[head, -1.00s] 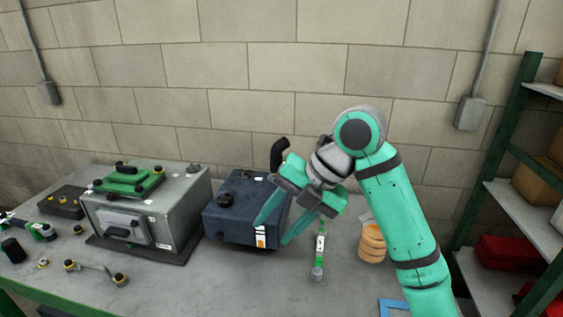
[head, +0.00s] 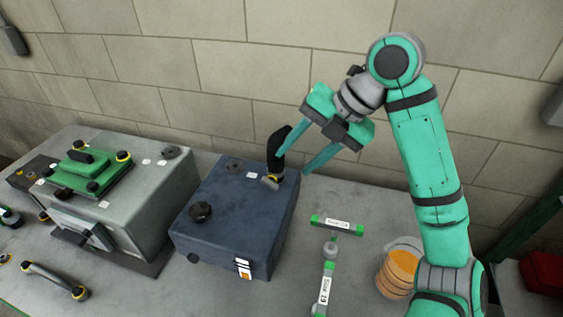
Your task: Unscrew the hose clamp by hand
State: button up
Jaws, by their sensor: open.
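The black hose (head: 277,148) rises upright from the back right corner of the dark blue box (head: 238,205). The hose clamp (head: 271,180), a yellow ring with a grey tab on its front, sits around the foot of the hose, on top of the box. My gripper (head: 292,162) is open, its two green fingers pointing down and left. One finger is close to the hose's right side and the other is farther right over the box's back edge. I cannot tell whether a finger touches the hose. Nothing shows between the fingers.
A grey metal case (head: 125,200) with a green cover (head: 82,172) stands left of the blue box. A green-ended T-shaped tool (head: 330,250) and a jar with orange contents (head: 400,268) are at right. The block wall (head: 200,70) is close behind.

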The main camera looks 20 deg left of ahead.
aim_at(271, 182)
jog(key=x, duration=1)
jog(key=shift+w+a+f, duration=0.2)
jog(key=shift+a+f, duration=0.05)
jog(key=shift+f, duration=0.05)
jog(key=c, duration=0.8)
